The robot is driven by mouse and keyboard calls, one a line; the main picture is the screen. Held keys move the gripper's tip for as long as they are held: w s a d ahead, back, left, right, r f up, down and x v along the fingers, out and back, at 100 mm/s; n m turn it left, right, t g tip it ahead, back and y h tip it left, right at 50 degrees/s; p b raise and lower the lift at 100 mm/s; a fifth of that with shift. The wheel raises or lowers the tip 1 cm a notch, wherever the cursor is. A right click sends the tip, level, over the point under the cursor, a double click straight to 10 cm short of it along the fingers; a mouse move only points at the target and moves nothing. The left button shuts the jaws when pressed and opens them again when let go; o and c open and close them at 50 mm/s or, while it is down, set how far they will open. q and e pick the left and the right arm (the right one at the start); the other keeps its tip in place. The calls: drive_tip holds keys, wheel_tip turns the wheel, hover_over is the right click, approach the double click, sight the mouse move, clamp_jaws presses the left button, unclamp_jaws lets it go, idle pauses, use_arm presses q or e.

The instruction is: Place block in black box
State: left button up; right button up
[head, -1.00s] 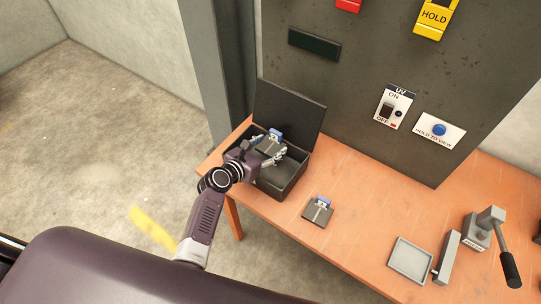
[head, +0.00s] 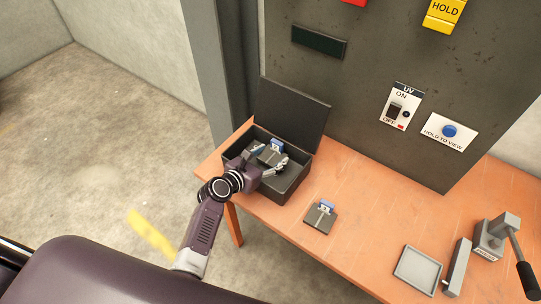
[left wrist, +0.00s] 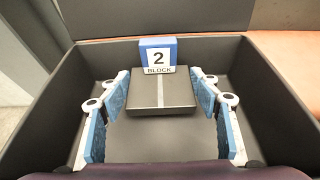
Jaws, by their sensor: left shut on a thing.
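The black box (head: 287,187) stands open on the left end of the table, with its lid (head: 292,112) raised at the back. My left gripper (head: 269,163) is inside the box opening, shut on a dark grey block (head: 270,155) with a blue and white tag. In the left wrist view the block (left wrist: 160,92) lies between the blue-padded fingers (left wrist: 162,110), within the box walls (left wrist: 270,100). Its tag reads "2 BLOCK". I cannot tell whether the block touches the box floor. My right gripper is not in view.
A second dark block (head: 320,217) with a blue tag lies on the wooden table (head: 365,220) right of the box. A shallow grey tray (head: 417,268) and a lever device (head: 497,237) stand farther right. A grey panel with switches rises behind.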

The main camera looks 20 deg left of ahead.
use_arm(q)
drive_tip(key=o, duration=1.7)
drive_tip(key=shift+f, duration=0.15)
drive_tip(key=shift+r, duration=0.35)
drive_tip(key=shift+r+p, duration=0.5)
drive_tip(key=shift+r, duration=0.05)
drive_tip(key=v, duration=1.2)
drive_tip(key=shift+f, duration=0.3)
drive_tip(key=shift+s, duration=0.1)
